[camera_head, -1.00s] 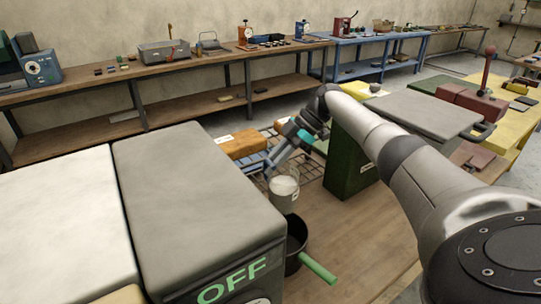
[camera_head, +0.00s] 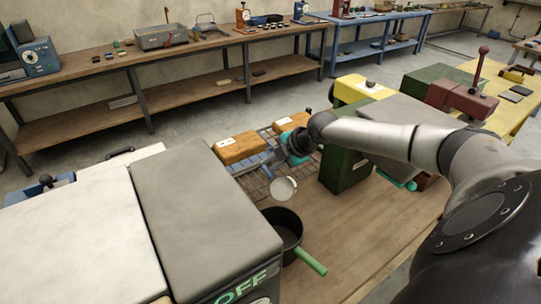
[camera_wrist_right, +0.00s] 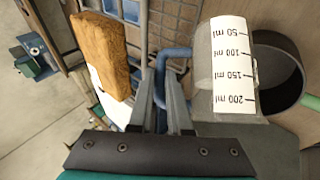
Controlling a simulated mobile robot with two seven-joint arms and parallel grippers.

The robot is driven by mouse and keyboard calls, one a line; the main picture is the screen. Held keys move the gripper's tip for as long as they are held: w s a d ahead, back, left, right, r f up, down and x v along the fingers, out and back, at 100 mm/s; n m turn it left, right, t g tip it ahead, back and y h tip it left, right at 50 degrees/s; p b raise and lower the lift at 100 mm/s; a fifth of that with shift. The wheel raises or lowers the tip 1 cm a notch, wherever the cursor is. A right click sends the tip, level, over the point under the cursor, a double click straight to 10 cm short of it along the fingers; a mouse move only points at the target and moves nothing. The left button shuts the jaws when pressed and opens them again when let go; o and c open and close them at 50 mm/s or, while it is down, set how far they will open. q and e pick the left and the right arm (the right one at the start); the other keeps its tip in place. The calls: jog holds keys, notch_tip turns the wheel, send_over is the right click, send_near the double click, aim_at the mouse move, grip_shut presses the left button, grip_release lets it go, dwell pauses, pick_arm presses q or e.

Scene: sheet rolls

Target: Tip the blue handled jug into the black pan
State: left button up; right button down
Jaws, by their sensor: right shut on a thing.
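The jug (camera_head: 283,188) has a blue handle (camera_wrist_right: 177,52) and, in the right wrist view, a white label (camera_wrist_right: 232,70) marked in ml. My right gripper (camera_head: 272,166) is shut on the blue handle, which shows between its fingers in the right wrist view (camera_wrist_right: 168,75). The jug is held in the air just behind the black pan and seems tilted, its round pale end facing the head camera. The black pan (camera_head: 289,236), with a green handle (camera_head: 310,261), stands on the brown table. Its inside looks dark. My left gripper is not in view.
A grey-topped box marked OFF (camera_head: 195,200) stands left of the pan. A wire rack (camera_head: 255,185) with orange-brown blocks (camera_head: 238,148) lies behind the jug. A dark green box (camera_head: 342,170) stands to the right. The table (camera_head: 365,235) right of the pan is clear.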

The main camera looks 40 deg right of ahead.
aim_at(272, 179)
jog(key=shift+s+a+r+t+p, duration=0.1)
jog(key=shift+a+t+p, duration=0.15)
jog(key=shift+p, duration=0.2)
jog(key=shift+s+a+f+n+t+h+b, duration=0.55)
jog(key=shift+a+n+t+h+b, duration=0.1)
jog(key=shift+t+h, duration=0.3)
jog(key=shift+a+f+b, duration=0.1)
jog(key=shift+f+b, duration=0.1)
jog(key=shift+b, duration=0.2)
jog(key=b, duration=0.2)
jog(key=s+a+n+t+h+b, duration=0.1)
jog(key=b, duration=0.1)
jog(key=shift+f+h, duration=0.25)
jog(key=s+a+r+n+t+h+b, duration=0.1)
jog(key=s+a+n+t+h+b, duration=0.2)
jog(key=b, duration=0.4)
jog(key=shift+s+a+r+t, duration=0.3)
jog(key=shift+s+a+t, duration=0.15)
jog(key=shift+a+t, duration=0.65)
